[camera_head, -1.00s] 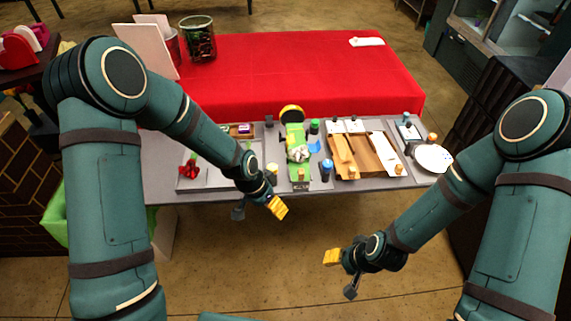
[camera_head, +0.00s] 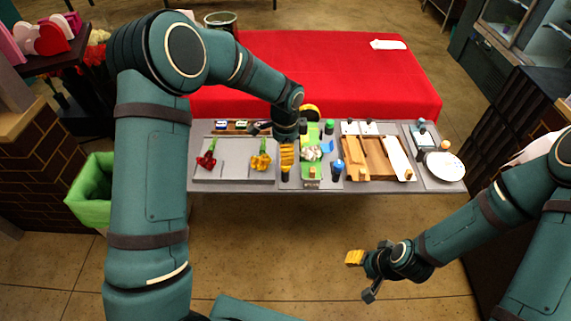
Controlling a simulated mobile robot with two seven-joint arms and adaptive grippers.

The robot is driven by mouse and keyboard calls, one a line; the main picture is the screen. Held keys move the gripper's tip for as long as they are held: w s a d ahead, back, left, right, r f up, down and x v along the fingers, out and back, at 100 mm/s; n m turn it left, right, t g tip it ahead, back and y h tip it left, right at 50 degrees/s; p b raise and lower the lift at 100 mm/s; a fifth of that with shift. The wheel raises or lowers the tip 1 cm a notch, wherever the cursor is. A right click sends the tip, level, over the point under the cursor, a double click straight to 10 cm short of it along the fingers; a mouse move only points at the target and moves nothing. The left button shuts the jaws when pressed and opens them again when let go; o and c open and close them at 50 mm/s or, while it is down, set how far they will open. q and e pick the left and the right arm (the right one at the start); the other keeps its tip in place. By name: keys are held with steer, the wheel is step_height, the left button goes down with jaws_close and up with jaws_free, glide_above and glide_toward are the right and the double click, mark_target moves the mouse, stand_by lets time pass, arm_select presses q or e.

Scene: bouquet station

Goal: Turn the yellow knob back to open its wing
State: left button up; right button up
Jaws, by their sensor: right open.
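My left gripper (camera_head: 288,157) reaches over the grey table beside the left edge of the green board (camera_head: 311,170). Its yellow finger pad shows, but I cannot tell how wide its jaws stand. It covers the spot of the yellow knob, which I cannot make out clearly. A small dark piece shows just below the finger. White flowers (camera_head: 312,153) lie on the green board. A blue wing-like flap (camera_head: 327,147) sits at its right, with a green knob (camera_head: 329,127) and a blue knob (camera_head: 337,169). My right gripper (camera_head: 362,275) is open and empty, in front of the table.
A grey tray (camera_head: 233,174) with red flowers (camera_head: 206,161) and yellow flowers (camera_head: 261,160) lies left. A wooden fixture (camera_head: 372,157) and a white plate (camera_head: 444,166) are to the right. The red-covered table (camera_head: 330,75) behind is mostly clear. A green bin (camera_head: 92,190) stands at left.

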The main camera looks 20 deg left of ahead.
arm_select(q)
step_height(320, 180, down, 7)
steer(key=shift+w+a+f, duration=0.1)
steer(key=shift+c, duration=0.2)
jaws_close()
